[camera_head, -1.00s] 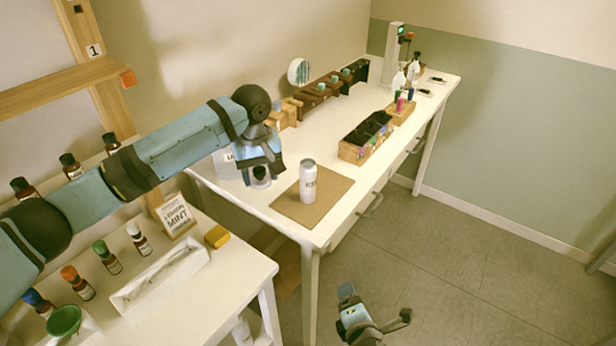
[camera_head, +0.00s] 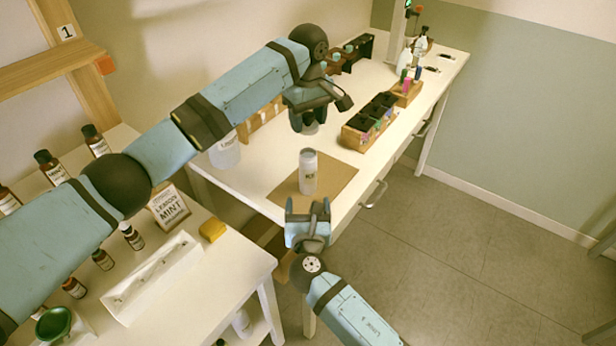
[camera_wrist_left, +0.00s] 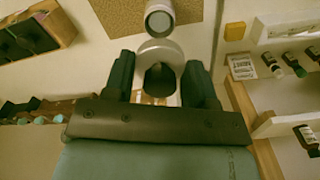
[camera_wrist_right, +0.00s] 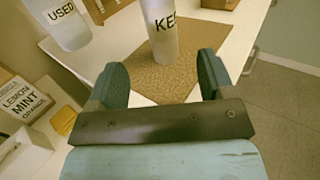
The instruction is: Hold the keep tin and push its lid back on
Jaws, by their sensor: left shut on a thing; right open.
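The keep tin (camera_head: 308,173), a pale upright cylinder, stands on a brown cork mat (camera_head: 335,170). Its black lettering shows in the right wrist view (camera_wrist_right: 163,40). My left gripper (camera_head: 308,122) is above and behind the tin, apart from it. In the left wrist view it is shut on a pale rounded thing with a dark middle, seemingly the lid (camera_wrist_left: 160,50); the tin's round top (camera_wrist_left: 159,20) shows beyond. My right gripper (camera_head: 307,208) is open and empty, just in front of the tin, its fingers (camera_wrist_right: 160,80) pointing toward it without touching.
A pale tin marked USED (camera_wrist_right: 62,25) stands left of the mat. A wooden crate with dark compartments (camera_head: 368,128) is behind right. The side table (camera_head: 220,275) at left holds bottles, a white tray, a yellow block (camera_head: 212,230) and a LEMON MINT sign (camera_head: 168,208).

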